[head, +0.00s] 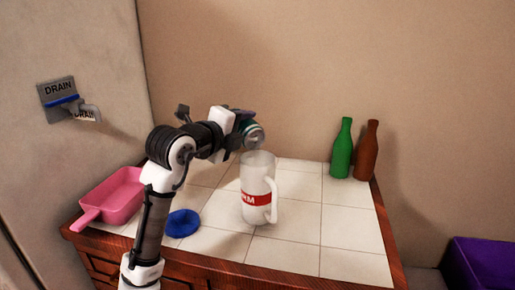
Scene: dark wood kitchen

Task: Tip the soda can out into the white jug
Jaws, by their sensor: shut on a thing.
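The white jug (255,185), with a red band and a handle on its right side, stands upright on the tiled counter. The soda can (253,134) is tilted above the jug's rim, with its round end turned toward the camera and down to the right. My gripper (243,122) is shut on the can, above and slightly left of the jug. The arm and gripper hide much of the can. I cannot see any liquid leaving the can or the jug's inside.
A pink pan-like container (113,195) and a blue disc (182,223) lie left of the jug. A green bottle (342,150) and a brown bottle (367,151) stand at the back right. The front right tiles are clear. A purple box (480,264) is beyond the counter's right edge.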

